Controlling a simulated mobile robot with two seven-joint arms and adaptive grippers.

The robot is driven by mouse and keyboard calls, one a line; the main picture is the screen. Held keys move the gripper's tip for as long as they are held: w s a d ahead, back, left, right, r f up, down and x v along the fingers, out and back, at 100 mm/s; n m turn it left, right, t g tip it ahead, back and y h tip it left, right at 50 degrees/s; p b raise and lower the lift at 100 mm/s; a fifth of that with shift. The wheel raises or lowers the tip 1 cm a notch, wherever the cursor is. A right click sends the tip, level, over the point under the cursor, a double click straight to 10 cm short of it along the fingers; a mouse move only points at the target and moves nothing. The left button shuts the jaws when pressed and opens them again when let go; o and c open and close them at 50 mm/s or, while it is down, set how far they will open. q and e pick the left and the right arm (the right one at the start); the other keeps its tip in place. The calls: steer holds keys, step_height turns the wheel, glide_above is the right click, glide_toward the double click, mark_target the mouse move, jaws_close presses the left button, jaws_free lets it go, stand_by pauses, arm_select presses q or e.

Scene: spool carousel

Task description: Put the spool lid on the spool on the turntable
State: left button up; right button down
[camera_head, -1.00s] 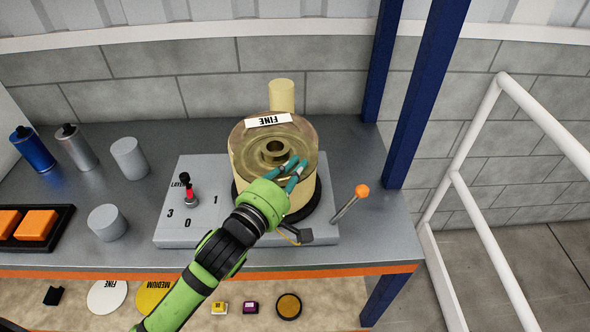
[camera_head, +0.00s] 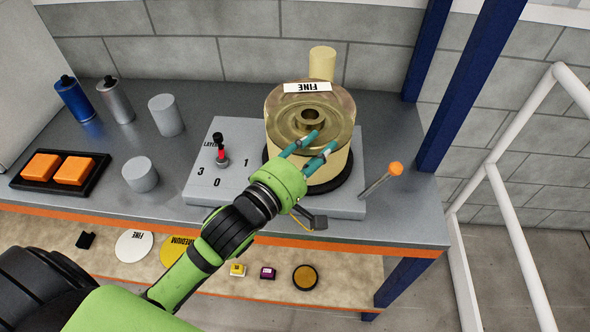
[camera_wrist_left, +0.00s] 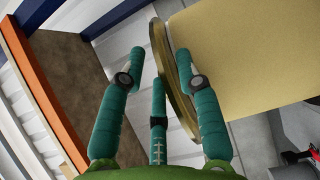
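The spool (camera_head: 332,170) is a pale yellow drum standing on the black turntable (camera_head: 347,181). In the left wrist view the lid (camera_wrist_left: 172,75) shows edge-on against the end of the yellow spool (camera_wrist_left: 255,60). My left gripper (camera_head: 322,141) is at the lid's near side, two teal fingers reaching over its top. In the left wrist view the gripper (camera_wrist_left: 160,82) has its fingers spread, with the lid's rim between them. Any finger contact is unclear. My right gripper is out of view.
The grey control base (camera_head: 215,187) carries a red-and-black lever (camera_head: 221,155). An orange-knobbed lever (camera_head: 395,168) stands right of the spool. A pale yellow cylinder (camera_head: 322,62) stands behind. Cans and orange blocks (camera_head: 73,171) are left. A blue post (camera_head: 455,90) bounds the right.

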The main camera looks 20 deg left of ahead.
arm_select(q)
steer(key=shift+f+v, duration=0.2)
steer(key=shift+v, duration=1.05)
steer(key=shift+r+p+v, duration=0.15)
steer(key=shift+p+v, duration=0.55)
steer(key=shift+v, duration=0.7)
steer(key=shift+r+p+v, duration=0.1)
steer(key=shift+p+v, duration=0.55)
steer(key=shift+v, duration=0.75)
steer(key=shift+f, duration=0.1)
